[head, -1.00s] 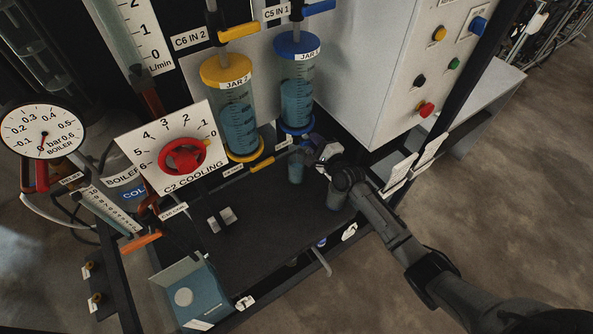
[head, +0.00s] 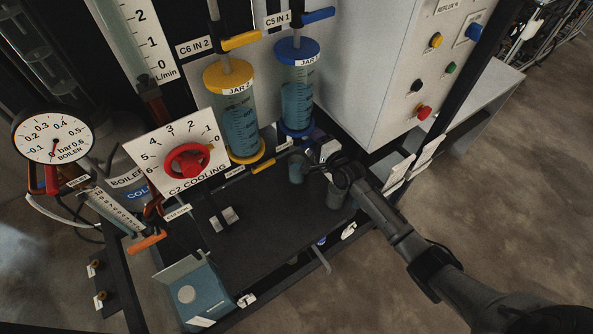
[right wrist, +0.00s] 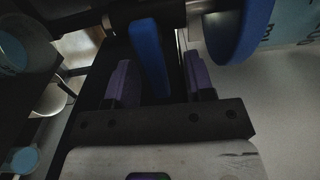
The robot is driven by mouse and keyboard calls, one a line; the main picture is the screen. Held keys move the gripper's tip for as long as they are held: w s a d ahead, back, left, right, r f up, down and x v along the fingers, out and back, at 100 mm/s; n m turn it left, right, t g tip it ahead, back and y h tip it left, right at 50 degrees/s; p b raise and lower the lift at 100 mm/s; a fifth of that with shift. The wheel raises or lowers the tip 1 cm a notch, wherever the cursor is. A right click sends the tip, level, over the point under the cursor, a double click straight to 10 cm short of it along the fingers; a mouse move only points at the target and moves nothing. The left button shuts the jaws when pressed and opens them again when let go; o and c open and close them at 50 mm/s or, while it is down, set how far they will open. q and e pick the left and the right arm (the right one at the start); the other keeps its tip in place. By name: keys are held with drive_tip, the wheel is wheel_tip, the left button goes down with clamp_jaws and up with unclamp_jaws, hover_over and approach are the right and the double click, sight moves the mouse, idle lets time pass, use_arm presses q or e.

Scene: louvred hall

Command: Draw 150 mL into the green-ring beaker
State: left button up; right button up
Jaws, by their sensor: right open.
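Jar 1 (head: 297,100), with a blue cap and bluish liquid, stands above the dark deck (head: 262,235). A small beaker (head: 296,172) stands below its outlet, and a second beaker (head: 336,194) stands on the deck to the right, partly under my wrist. No green ring is readable on either. My right gripper (head: 322,160) is at the outlet below jar 1. In the right wrist view my right gripper (right wrist: 160,80) is open, its purple fingers on either side of a blue lever (right wrist: 149,55), with gaps visible. My left gripper is out of view.
Jar 2 (head: 237,115), yellow-capped, stands to the left with a yellow lever (head: 264,165) below. The cooling dial (head: 187,160) and boiler gauge (head: 53,140) are further left. A control cabinet (head: 385,60) stands to the right.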

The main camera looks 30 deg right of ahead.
drive_tip(key=shift+s, duration=0.1)
drive_tip(key=s+p, duration=0.4)
drive_tip(key=s, duration=0.3)
drive_tip(key=shift+w+d+f, duration=0.1)
idle(0.4)
drive_tip(key=s+p, duration=0.1)
drive_tip(key=s, duration=1.3)
drive_tip(key=shift+p, duration=0.4)
